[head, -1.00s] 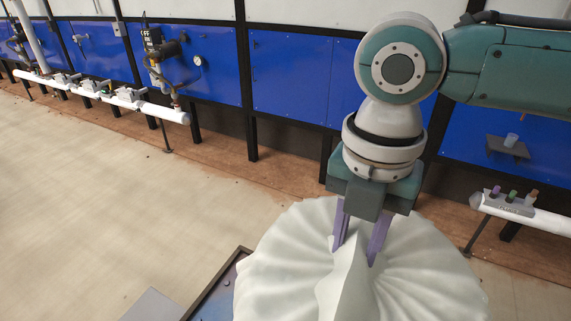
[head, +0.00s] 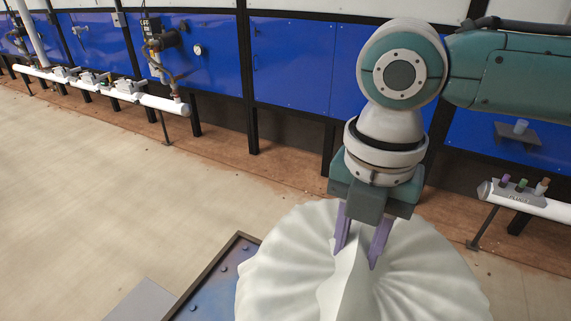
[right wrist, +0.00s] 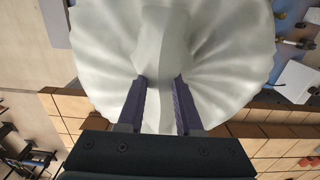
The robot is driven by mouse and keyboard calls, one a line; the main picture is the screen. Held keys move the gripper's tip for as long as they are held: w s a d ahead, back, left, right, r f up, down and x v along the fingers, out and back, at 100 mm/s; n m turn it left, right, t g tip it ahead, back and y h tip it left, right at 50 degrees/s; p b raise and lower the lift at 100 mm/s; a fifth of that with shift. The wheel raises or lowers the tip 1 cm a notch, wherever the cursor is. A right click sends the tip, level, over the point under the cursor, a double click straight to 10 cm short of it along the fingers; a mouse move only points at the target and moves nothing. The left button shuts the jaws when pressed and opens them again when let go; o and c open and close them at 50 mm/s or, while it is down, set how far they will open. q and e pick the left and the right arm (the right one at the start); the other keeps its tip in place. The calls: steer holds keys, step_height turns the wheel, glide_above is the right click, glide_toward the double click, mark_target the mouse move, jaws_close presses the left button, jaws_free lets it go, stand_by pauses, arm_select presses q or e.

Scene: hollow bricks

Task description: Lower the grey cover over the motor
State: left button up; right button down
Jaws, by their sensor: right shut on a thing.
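The grey cover (head: 420,265) is a large, pale, fluted dome with a raised ridge across its top. My right gripper (head: 361,245) is shut on this ridge, one purple finger on each side, and points downward. In the right wrist view the cover (right wrist: 100,45) fills the upper middle, with the gripper (right wrist: 160,95) fingers on both sides of the ridge. The motor is not visible; I cannot tell what lies under the cover. The cover's lower front is cut off by the head view's bottom edge. My left gripper is not in view.
A dark-rimmed table (head: 207,270) with a blue surface shows left of the cover. A grey slab (head: 143,300) is at the lower left. In the right wrist view, brown bricks (right wrist: 75,120) and a white block (right wrist: 297,80) lie around the cover. The floor at left is clear.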

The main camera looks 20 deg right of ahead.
steer(key=shift+f+b, duration=5.35)
steer(key=shift+f, duration=2.25)
steer(key=c, duration=0.5)
jaws_free()
step_height(320, 180, up, 10)
steer(key=shift+b, duration=0.6)
